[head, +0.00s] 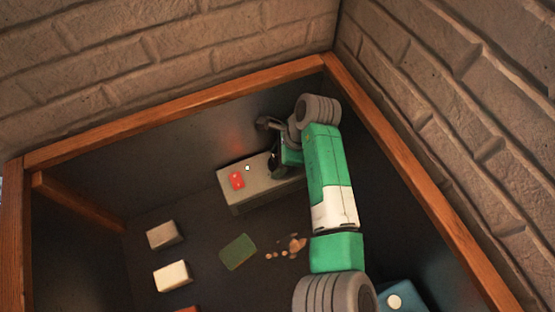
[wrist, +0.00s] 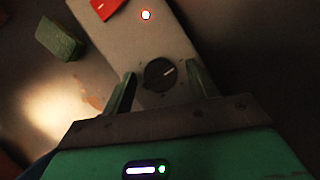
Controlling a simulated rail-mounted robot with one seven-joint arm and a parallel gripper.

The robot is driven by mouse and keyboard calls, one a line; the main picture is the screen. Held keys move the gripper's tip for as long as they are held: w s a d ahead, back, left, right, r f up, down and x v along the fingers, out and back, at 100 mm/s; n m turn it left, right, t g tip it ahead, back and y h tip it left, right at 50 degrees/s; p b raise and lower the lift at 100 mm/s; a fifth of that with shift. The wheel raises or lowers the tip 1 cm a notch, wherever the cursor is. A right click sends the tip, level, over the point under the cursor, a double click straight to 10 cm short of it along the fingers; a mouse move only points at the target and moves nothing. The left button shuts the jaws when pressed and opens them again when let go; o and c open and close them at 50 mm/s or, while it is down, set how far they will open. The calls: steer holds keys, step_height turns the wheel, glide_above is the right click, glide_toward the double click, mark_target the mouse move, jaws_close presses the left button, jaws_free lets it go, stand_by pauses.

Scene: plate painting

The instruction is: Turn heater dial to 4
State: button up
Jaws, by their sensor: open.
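The heater is a grey box (head: 250,190) against the back of the dark work area, with a red label or switch (head: 237,180) and a small light (head: 247,168) on its top. My gripper (wrist: 159,82) is open, with one finger on each side of the dial. I cannot tell whether the fingers touch it. In the head view my arm hides the dial.
A green block (head: 238,252) and some brown crumbs (head: 290,247) lie in front of the heater. Two pale blocks (head: 165,235) (head: 172,276) stand to the left. A blue object (head: 402,298) is at lower right. Wooden-edged walls (head: 180,108) enclose the area.

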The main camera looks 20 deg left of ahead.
steer(key=c, duration=1)
steer(key=shift+o, duration=0.2)
steer(key=shift+r+p, duration=0.15)
steer(key=shift+p, duration=0.2)
